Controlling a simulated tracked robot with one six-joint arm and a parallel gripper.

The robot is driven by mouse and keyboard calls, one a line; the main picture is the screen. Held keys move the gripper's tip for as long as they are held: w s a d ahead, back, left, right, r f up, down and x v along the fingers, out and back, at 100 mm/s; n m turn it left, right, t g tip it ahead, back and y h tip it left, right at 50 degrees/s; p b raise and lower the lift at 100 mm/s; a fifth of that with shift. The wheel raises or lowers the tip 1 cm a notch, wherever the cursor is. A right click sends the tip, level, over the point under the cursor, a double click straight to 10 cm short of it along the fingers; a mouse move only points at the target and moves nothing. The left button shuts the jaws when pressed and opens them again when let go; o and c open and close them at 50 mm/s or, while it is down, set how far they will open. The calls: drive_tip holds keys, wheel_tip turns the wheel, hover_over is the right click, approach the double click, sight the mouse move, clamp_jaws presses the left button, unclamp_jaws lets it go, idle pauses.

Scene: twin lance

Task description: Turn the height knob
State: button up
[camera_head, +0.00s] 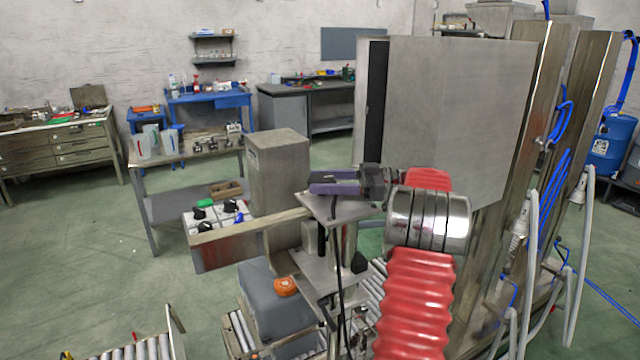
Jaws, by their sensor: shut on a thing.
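My gripper (322,184), with dark and purple jaws, reaches left from my chrome wrist at the middle of the view. Its jaws are shut at the top of a metal stand (338,208), just above a flat plate. The height knob appears to be between the jaws, but they cover it and I cannot make out its shape or how far it is turned. A black cable hangs down the stand. A small black knob (360,263) shows lower on the stand, apart from the gripper.
A metal bar (250,228) runs left from the stand. A grey tank with an orange cap (286,287) sits below. A large metal cabinet (455,120) and upright beams (535,130) close off the right. Open floor lies left.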

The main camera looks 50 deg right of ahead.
sight(323, 177)
drive_tip(key=o, duration=1)
drive_tip(key=shift+w+d+r, duration=0.1)
drive_tip(key=shift+o, duration=0.4)
drive_tip(key=shift+r, duration=0.1)
wheel_tip(323, 177, up, 10)
drive_tip(key=shift+f, duration=0.15)
